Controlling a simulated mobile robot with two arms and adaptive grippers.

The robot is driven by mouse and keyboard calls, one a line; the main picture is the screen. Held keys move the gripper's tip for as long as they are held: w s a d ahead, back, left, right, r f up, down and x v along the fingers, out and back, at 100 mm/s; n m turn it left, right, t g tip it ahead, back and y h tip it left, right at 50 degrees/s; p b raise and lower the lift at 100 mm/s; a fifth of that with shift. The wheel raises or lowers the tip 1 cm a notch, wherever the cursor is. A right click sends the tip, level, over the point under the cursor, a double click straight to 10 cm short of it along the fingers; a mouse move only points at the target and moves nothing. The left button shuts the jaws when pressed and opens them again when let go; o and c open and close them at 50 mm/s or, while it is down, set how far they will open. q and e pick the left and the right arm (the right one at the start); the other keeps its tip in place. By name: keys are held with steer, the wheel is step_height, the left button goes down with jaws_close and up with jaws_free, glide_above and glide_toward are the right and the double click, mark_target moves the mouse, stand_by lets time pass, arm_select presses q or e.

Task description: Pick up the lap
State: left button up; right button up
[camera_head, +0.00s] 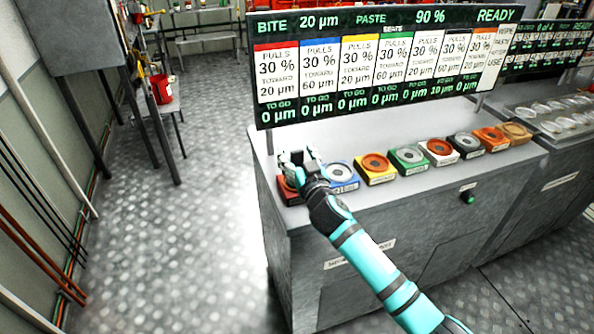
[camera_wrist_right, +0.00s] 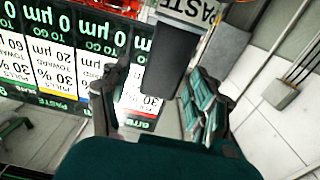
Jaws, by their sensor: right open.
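My right gripper (camera_head: 297,158) is open over the left end of the grey workbench (camera_head: 330,212), above a red block (camera_head: 288,192) that it partly hides. In the right wrist view the two fingers of the right gripper (camera_wrist_right: 155,78) stand apart. A dark grey slab (camera_wrist_right: 172,58) shows between and beyond them; I cannot tell whether it is the lap or whether a finger touches it. No other thing in view can be surely told as the lap. My left gripper is not in view.
A row of coloured blocks with round discs, including blue (camera_head: 341,176), yellow (camera_head: 375,168) and green (camera_head: 409,158), runs right along the bench. A display board (camera_head: 385,68) stands behind them. Open floor (camera_head: 190,215) lies left of the bench.

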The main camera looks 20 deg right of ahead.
jaws_close()
stand_by(0.4)
steer(key=shift+r, duration=0.2)
steer(key=shift+r, duration=0.6)
step_height(320, 180, up, 2)
steer(key=shift+r, duration=0.25)
steer(key=s+d+b, duration=0.1)
steer(key=s+d, duration=0.3)
steer(key=s, duration=0.3)
steer(key=s+d+r+b, duration=0.1)
steer(key=s+d+b, duration=0.1)
steer(key=s+d, duration=0.2)
steer(key=s, duration=0.3)
